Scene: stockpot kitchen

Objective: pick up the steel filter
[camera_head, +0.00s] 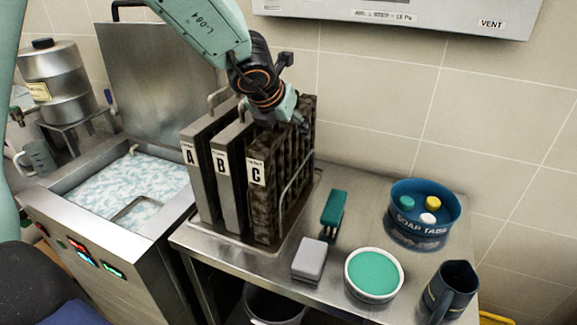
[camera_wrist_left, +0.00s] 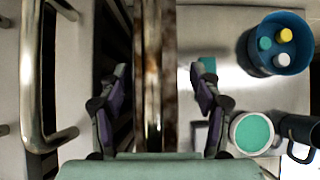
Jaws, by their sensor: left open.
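Three upright filters stand side by side in a rack: steel filter A (camera_head: 204,185), steel filter B (camera_head: 231,190) and filter C (camera_head: 263,205), which is coated in dark brown grime. My left gripper (camera_head: 293,112) is over the top of filter C. In the left wrist view, my left gripper (camera_wrist_left: 162,85) is open, with one finger on each side of the narrow brown-stained top edge of filter C (camera_wrist_left: 153,40). I cannot tell whether the fingers touch it. My right gripper is out of view.
Left is a steel tank (camera_head: 118,195) with foamy liquid and a raised lid (camera_head: 160,80). On the steel table stand a green brush (camera_head: 334,208), a grey block (camera_head: 309,260), a tub of green paste (camera_head: 374,275), a soap tabs bowl (camera_head: 422,235) and a dark jug (camera_head: 452,290).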

